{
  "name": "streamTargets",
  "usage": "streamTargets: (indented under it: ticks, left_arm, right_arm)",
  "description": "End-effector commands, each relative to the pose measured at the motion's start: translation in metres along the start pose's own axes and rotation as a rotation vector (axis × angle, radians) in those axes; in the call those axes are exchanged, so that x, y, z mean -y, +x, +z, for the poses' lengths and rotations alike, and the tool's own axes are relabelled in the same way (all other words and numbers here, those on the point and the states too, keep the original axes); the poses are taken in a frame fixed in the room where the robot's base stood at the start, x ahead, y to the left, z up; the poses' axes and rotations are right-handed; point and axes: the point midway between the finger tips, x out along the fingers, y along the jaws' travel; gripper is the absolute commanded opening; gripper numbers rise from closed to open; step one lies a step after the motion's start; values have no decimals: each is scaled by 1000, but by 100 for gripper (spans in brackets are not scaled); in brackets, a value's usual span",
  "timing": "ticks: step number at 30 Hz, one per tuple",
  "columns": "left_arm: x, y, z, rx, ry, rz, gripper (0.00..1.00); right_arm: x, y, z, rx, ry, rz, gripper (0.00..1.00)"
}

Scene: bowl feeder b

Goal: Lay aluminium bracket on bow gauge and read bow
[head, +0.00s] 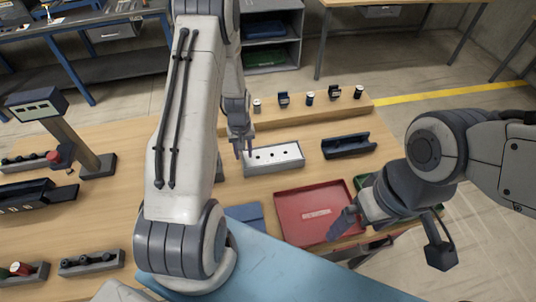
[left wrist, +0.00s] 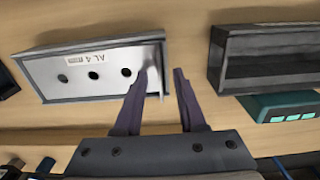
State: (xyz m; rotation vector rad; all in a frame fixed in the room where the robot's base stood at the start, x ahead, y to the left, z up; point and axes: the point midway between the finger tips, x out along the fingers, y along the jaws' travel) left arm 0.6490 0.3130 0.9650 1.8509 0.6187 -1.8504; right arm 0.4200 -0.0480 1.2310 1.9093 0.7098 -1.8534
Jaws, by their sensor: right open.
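The aluminium bracket (head: 261,156) is a pale plate with several dark holes, lying in a shallow grey holder on the table. In the left wrist view the bracket (left wrist: 95,75) carries an "AL 4" label. My left gripper (head: 242,146) is low at the bracket's left end; in the wrist view its fingers (left wrist: 164,72) are apart, one overlapping the bracket's end. Contact cannot be told. A dark trough (left wrist: 265,60) with a teal unit with pale windows (left wrist: 285,106) is beside it, perhaps the bow gauge, mostly hidden in the head view. My right gripper (head: 343,226) is open over the red tray's right side.
A dark V-shaped cradle (head: 348,146) stands right of the bracket. A display post (head: 40,105) and dark fixtures stand left. Small items line a raised back ledge (head: 300,117).

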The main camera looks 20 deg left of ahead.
Motion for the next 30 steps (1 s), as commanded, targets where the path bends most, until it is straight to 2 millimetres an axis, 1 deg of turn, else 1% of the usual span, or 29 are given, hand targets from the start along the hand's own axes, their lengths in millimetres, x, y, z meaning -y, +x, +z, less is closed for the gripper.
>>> streamTargets:
  ticks: [1,2,3,4,30]
  left_arm:
    - [0,0,0,0,0,0,28]
    - [0,0,0,0,0,0,17]
    - [0,0,0,0,0,0,2]
    - [0,0,0,0,0,0,0]
    - [0,0,0,0,0,0,0]
  right_arm:
    - [0,0,0,0,0,0,99]
    - [0,0,0,0,0,0,99]
    - [0,0,0,0,0,0,99]
    - [0,0,0,0,0,0,99]
    - [0,0,0,0,0,0,99]
